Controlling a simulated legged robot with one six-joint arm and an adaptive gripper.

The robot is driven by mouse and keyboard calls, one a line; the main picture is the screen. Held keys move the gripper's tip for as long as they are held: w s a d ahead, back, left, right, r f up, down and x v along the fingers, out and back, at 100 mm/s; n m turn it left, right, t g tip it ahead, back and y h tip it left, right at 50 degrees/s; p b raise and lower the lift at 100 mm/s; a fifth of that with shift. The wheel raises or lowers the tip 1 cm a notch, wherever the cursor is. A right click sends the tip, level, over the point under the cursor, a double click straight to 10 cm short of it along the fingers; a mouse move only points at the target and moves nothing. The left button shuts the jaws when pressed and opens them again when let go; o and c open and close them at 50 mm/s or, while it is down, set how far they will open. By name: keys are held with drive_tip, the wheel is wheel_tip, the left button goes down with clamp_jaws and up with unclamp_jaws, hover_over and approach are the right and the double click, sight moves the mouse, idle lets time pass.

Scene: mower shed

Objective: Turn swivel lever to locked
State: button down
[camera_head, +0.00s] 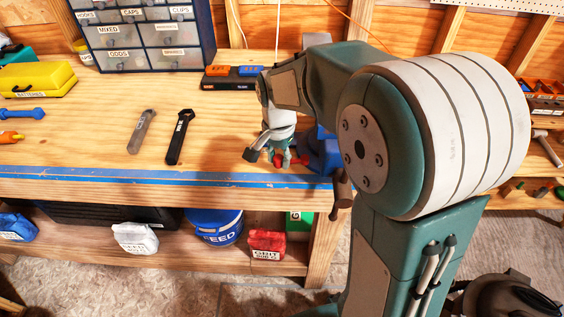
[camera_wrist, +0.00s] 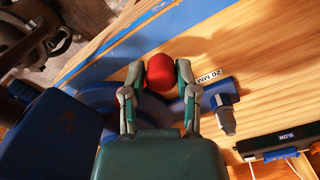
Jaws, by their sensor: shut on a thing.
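A red ball knob (camera_wrist: 160,72), which I take for the end of the swivel lever, sits between the two fingertips of my gripper (camera_wrist: 158,76) in the wrist view. The fingers are shut on it from both sides. The lever's shaft is hidden under the knob and my gripper. A blue vise (camera_wrist: 48,135) lies around and below my gripper, with a rounded blue base part under the fingers. In the head view, my gripper (camera_head: 277,158) is low at the bench's front edge, just left of the blue vise (camera_head: 322,155). Red shows at its fingers.
A dark metal-ended part (camera_wrist: 226,120) stands close to the right finger, near a "20 MM" label (camera_wrist: 210,76). Two tools, one grey (camera_head: 142,131) and one black (camera_head: 180,136), lie left on the bench. A black switch box (camera_head: 232,77) is behind. Bare wood lies between.

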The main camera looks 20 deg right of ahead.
drive_tip(key=shift+w+d+f+m, duration=0.1)
drive_tip(key=shift+w+m, duration=0.7)
drive_tip(key=shift+m, duration=0.7)
drive_tip(key=shift+c, duration=2)
unclamp_jaws()
drive_tip(key=shift+w, duration=0.15)
wheel_tip(320, 180, up, 12)
